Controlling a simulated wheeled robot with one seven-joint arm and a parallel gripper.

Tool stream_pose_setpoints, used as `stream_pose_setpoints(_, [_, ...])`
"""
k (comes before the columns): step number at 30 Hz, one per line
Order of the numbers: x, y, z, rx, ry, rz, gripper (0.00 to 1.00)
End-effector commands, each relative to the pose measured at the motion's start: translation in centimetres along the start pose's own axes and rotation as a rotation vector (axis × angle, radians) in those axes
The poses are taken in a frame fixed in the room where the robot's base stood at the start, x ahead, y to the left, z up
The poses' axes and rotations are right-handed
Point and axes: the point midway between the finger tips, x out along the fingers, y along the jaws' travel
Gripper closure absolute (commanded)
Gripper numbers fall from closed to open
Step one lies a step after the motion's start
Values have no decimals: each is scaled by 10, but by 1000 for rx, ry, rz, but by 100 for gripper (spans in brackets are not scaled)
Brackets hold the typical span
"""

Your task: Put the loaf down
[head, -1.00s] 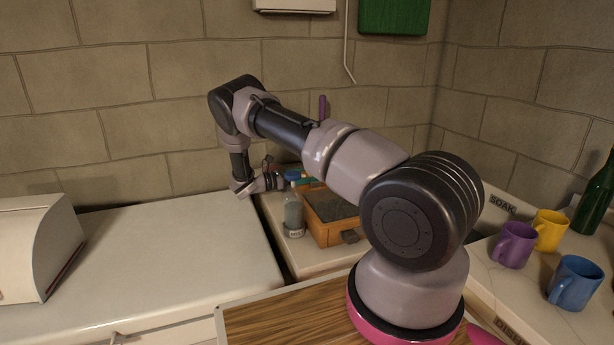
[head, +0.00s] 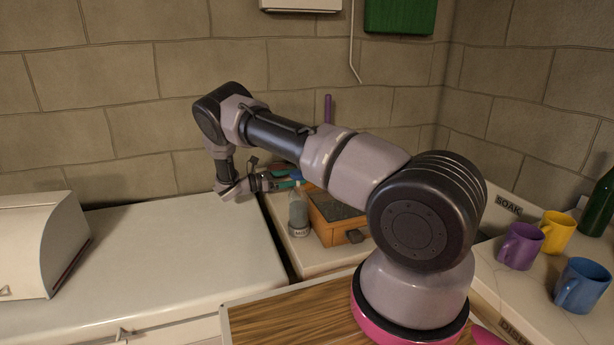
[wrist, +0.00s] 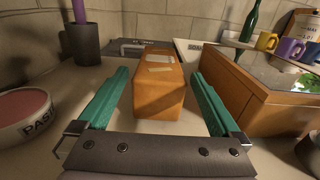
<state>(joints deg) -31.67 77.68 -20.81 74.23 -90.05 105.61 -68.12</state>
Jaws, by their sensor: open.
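The loaf (wrist: 160,82), an orange-brown block with pale labels on top, rests on the counter in the wrist view. My gripper (wrist: 160,73) is open, its teal fingers apart on either side of the loaf's near part. Gaps show between the loaf and both fingers, and the loaf extends forward past the fingertips. In the head view my gripper (head: 296,181) is low over the back counter, near the bottle. I cannot make out the loaf there; my arm covers part of that area.
A wooden box (wrist: 262,92) stands close on the right, a bowl (wrist: 25,112) on the left. A dark cup (wrist: 82,44) holds a purple stick. A bottle (head: 299,214) stands near my gripper. The left counter (head: 180,250) is clear beside the white bin (head: 38,245).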

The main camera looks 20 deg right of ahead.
Motion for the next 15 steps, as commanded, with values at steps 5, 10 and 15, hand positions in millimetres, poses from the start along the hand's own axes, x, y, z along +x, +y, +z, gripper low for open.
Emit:
stream_pose_setpoints(5, [-34,1,0,1,-1,3,0])
stream_pose_setpoints(10, [-48,0,1,2,2,-1,0])
stream_pose_setpoints(15, [-41,-2,26,52,82,-56,0])
